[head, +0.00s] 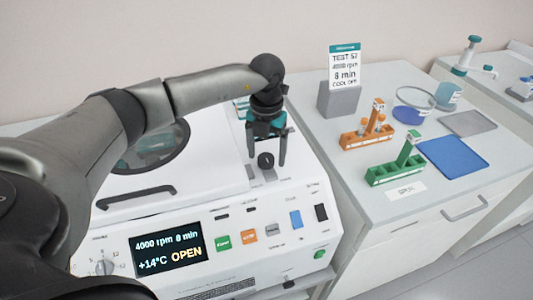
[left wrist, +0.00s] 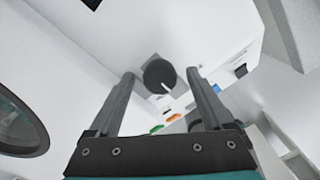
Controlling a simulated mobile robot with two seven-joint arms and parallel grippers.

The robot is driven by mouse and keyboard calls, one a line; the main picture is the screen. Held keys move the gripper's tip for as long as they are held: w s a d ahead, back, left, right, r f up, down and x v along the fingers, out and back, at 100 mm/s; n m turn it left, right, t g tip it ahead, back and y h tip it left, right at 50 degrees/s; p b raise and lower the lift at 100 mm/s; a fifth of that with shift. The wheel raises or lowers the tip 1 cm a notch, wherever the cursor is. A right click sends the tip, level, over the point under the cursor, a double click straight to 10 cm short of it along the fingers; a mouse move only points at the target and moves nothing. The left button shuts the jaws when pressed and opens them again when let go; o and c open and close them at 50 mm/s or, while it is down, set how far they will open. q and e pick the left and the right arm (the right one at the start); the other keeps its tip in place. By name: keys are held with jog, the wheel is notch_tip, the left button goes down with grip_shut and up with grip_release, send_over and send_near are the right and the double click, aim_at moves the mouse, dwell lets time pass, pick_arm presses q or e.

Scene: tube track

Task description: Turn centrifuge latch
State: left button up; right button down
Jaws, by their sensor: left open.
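The centrifuge (head: 215,202) is a white machine on the left with its lid (head: 190,178) down. Its display (head: 168,248) reads 4000 rpm, 8 min, +14°C and OPEN. The latch is a round black knob (head: 265,160) on the top, right of the lid; it also shows in the left wrist view as a black disc with a white mark (left wrist: 159,74). My left gripper (head: 267,162) points down over the knob. It is open, with one finger on each side of the knob. I cannot tell whether the fingers touch it. My right gripper is not in view.
Right of the centrifuge, a counter holds an orange rack (head: 354,140), a green rack (head: 382,175), a blue mat (head: 455,160), a glass dish (head: 414,104) and a sign (head: 345,68) on a grey block. Coloured buttons line the centrifuge's front panel. A black lid handle (head: 135,196) lies left of the gripper.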

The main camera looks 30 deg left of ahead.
pick_arm(q)
jog(key=shift+f, duration=0.2)
grip_shut()
dwell(0.6)
